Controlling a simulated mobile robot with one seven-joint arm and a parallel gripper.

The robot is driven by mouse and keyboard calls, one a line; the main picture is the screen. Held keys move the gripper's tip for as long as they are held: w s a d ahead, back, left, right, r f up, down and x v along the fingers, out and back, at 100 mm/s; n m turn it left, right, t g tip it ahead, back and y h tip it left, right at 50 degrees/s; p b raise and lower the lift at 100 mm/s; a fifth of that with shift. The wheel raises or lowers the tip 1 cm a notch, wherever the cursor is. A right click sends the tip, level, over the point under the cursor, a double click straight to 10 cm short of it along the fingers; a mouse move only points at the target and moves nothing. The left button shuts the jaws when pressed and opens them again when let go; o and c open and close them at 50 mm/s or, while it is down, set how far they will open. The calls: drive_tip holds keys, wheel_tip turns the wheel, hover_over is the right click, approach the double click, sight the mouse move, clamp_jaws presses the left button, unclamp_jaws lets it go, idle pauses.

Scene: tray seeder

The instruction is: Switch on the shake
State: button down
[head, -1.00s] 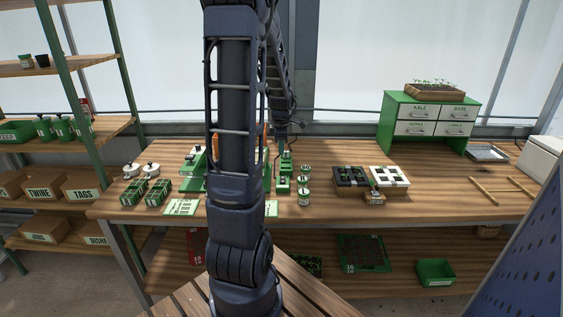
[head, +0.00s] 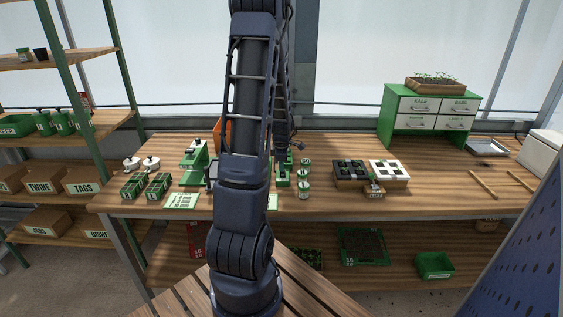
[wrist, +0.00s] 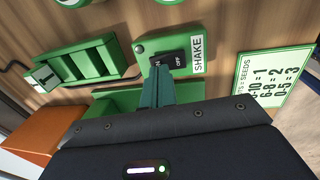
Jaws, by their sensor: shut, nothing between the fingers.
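In the wrist view, a black rocker switch (wrist: 181,63) marked ON and OFF sits on a green panel (wrist: 146,44) beside a white SHAKE label (wrist: 198,54). My gripper (wrist: 159,72) is shut and empty, its green fingertips at the ON end of the switch and covering part of it. I cannot tell whether they touch it or which way the rocker is tipped. In the head view, green seeder parts (head: 193,161) stand on the bench on both sides of my arm, which hides the middle. My gripper is not clearly visible there.
A green slotted block (wrist: 84,62) lies left of the panel, and a seeds chart card (wrist: 268,82) lies right. An orange bin (wrist: 42,136) is at lower left. On the bench, small jars (head: 304,187) and black and white trays (head: 350,171) stand right of my arm.

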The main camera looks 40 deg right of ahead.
drive_tip(key=shift+f, duration=0.15)
drive_tip(key=shift+w+d+f+y, duration=0.1)
drive_tip(key=shift+f+y, duration=0.15)
drive_tip(key=shift+y, duration=0.05)
idle(0.3)
drive_tip(key=shift+s+a+r, duration=0.1)
drive_tip(key=shift+s+a, duration=0.5)
drive_tip(key=shift+r, duration=0.1)
wheel_tip(320, 180, up, 14)
drive_tip(key=s+a, duration=0.1)
drive_tip(key=shift+s+a, duration=0.15)
drive_tip(key=shift+s, duration=0.05)
idle(0.6)
idle(0.5)
